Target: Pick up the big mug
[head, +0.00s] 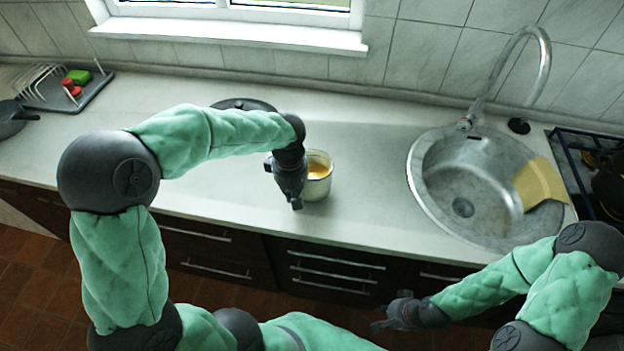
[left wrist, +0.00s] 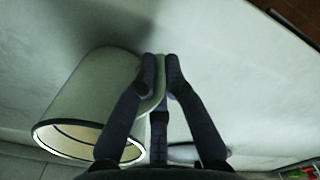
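The big mug (head: 318,187) is pale, with an orange-yellow inside, and stands upright on the counter near its front edge. In the left wrist view the mug (left wrist: 85,95) lies to the left, showing its dark rim. My left gripper (head: 297,204) is at the mug's left side and hides part of it. In the left wrist view its fingertips (left wrist: 161,60) are close together, one on each side of the mug's handle, and look closed on it. My right gripper (head: 390,312) is empty and open, in front of the cabinets, far from the mug.
A round metal sink (head: 440,165) with a tap and a yellow cloth (head: 538,184) is to the right, beside a stove (head: 590,160). A dish rack (head: 60,90) stands at the far left. A dark round item (head: 243,104) is behind my left arm. Counter between mug and sink is clear.

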